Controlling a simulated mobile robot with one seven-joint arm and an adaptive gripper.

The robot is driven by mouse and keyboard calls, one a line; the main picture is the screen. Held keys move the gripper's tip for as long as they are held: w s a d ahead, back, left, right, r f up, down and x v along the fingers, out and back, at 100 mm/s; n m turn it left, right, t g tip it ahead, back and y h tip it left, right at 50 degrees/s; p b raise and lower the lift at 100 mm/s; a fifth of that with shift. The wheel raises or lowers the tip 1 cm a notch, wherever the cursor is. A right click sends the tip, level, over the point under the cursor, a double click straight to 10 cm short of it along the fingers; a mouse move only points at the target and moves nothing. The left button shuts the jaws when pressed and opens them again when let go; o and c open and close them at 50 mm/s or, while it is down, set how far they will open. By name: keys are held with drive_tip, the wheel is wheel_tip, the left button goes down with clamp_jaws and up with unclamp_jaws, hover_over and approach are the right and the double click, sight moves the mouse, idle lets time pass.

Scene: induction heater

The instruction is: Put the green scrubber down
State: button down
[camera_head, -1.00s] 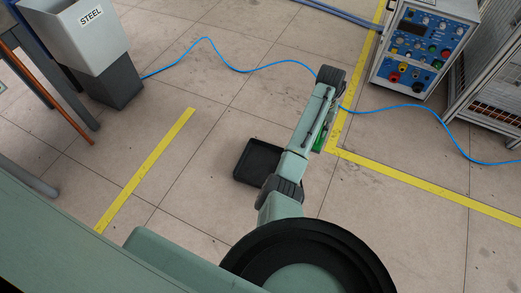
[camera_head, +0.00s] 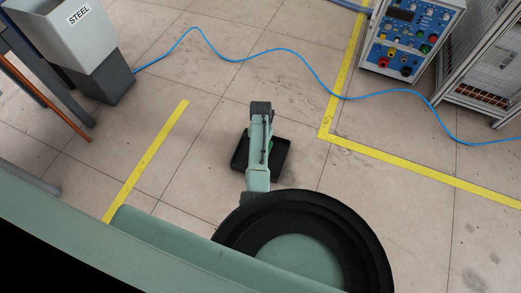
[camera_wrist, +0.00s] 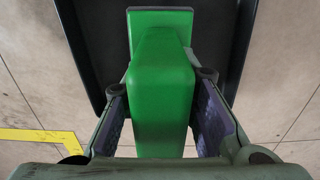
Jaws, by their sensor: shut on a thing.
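The green scrubber (camera_wrist: 162,85) fills the middle of the wrist view. My gripper (camera_wrist: 163,105) is shut on it, with one finger on each side. Behind the scrubber in the wrist view is a black tray (camera_wrist: 88,50), its dark walls showing left and right. In the head view the black tray (camera_head: 283,158) lies on the floor, partly covered by my arm. I cannot tell whether the scrubber touches the tray.
A blue cable (camera_head: 290,52) winds across the tiled floor. Yellow floor lines (camera_head: 150,155) run left and right of the tray. A grey bin marked STEEL (camera_head: 72,32) stands at the left. A blue control box (camera_head: 408,38) and a wire cage (camera_head: 488,75) stand at the right.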

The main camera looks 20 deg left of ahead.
drive_tip(key=shift+f+b, duration=0.3)
drive_tip(key=shift+f, duration=1.1)
drive_tip(key=shift+f, duration=0.15)
drive_tip(key=c, duration=1.3)
unclamp_jaws()
